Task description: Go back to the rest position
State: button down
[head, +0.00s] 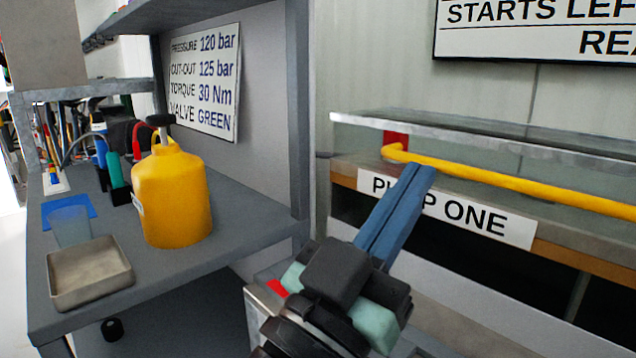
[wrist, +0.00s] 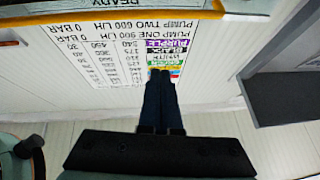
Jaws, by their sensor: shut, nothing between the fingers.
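My gripper (head: 398,212) shows in the head view, in front of the pump enclosure. Its blue fingers point up and to the right and lie together, with nothing between them. The fingertips cover part of the "PUMP ONE" label (head: 493,222). In the wrist view the shut fingers (wrist: 162,84) are seen against a white chart (wrist: 105,55), which appears upside down with pump flow figures and coloured rows.
A grey bench (head: 255,226) at left holds a yellow jug (head: 172,200), a metal tray (head: 90,275) and a clear cup (head: 71,226). A yellow bar (head: 520,183) runs along the enclosure. A settings sign (head: 203,85) hangs behind the bench.

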jog(key=s+a+r+n+t+y+p, duration=0.3)
jog(key=a+r+n+t+y, duration=0.2)
jog(key=r+y, duration=0.4)
jog(key=s+a+r+n+t+y+p, duration=0.3)
jog(key=a+r+n+t+y, duration=0.15)
jog(key=r+y, duration=0.4)
notch_tip(320, 180, up, 37)
jog(key=h+p, duration=0.1)
jog(key=p, duration=3.4)
jog(key=shift+r+p, duration=0.15)
jog(key=shift+p, duration=0.2)
jog(key=shift+w, duration=0.1)
